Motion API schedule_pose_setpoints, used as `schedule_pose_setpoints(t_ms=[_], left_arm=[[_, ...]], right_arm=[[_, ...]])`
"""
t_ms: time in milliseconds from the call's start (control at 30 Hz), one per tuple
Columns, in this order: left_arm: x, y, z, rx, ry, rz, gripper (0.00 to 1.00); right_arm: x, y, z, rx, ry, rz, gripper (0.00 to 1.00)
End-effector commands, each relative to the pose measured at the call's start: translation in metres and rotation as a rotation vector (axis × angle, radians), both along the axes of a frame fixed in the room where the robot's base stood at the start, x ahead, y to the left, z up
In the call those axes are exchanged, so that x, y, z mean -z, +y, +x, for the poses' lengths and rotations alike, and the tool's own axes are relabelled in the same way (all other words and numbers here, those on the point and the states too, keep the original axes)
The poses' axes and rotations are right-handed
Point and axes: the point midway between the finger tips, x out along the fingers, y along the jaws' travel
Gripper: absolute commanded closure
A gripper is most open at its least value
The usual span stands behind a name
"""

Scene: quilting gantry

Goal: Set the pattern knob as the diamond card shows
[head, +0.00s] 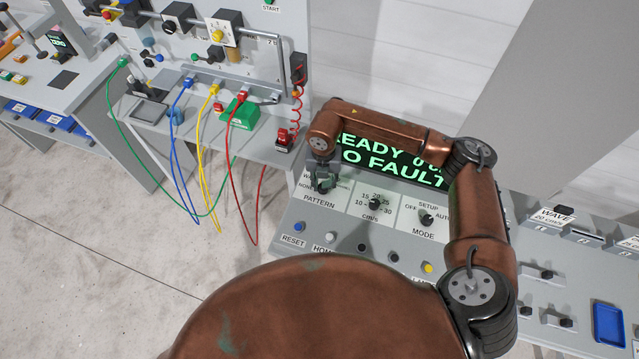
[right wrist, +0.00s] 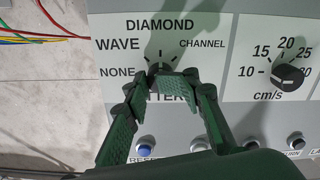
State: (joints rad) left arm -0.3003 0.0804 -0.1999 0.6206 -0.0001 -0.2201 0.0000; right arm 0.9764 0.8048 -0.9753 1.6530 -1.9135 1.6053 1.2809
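The pattern knob (right wrist: 158,67) is small and dark, on a grey panel with NONE, WAVE, DIAMOND and CHANNEL printed around it. My right gripper (right wrist: 164,80) is at the knob, with one green-padded finger on each side of its lower part. In the head view my right gripper (head: 322,185) points down at the PATTERN dial and hides most of it. I cannot tell whether the fingers touch the knob, and its pointer direction is unclear. No diamond card can be made out; a card reading WAVE (head: 556,216) stands at the right. My left gripper is not in view.
Right of the pattern knob are the cm/s knob (head: 374,203) and the MODE knob (head: 426,219). Several push buttons line the panel's front. The display (head: 395,160) behind my arm reads READY and NO FAULT. Coloured cables (head: 228,150) hang at the left.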

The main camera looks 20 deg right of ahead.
Motion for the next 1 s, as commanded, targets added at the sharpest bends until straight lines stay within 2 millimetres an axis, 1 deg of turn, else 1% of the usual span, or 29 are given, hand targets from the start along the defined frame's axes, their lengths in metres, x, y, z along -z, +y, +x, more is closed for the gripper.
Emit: schedule_pose_setpoints(t_ms=[33,333,667,767,833,1000], left_arm=[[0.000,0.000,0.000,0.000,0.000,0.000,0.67],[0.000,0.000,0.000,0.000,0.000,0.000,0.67],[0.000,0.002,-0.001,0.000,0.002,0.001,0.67],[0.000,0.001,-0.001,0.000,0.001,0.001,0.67],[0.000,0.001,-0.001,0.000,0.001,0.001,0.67],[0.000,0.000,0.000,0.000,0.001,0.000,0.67]], right_arm=[[0.005,-0.006,-0.002,0.004,0.009,-0.015,0.79],[0.003,-0.001,-0.002,-0.002,0.008,-0.007,0.59],[0.000,0.001,-0.001,-0.004,0.004,-0.001,0.59],[-0.009,0.001,-0.001,-0.003,0.003,0.000,0.59],[-0.019,0.001,0.000,-0.002,0.001,0.000,0.59],[-0.055,0.001,0.000,-0.004,0.000,-0.001,0.59]])
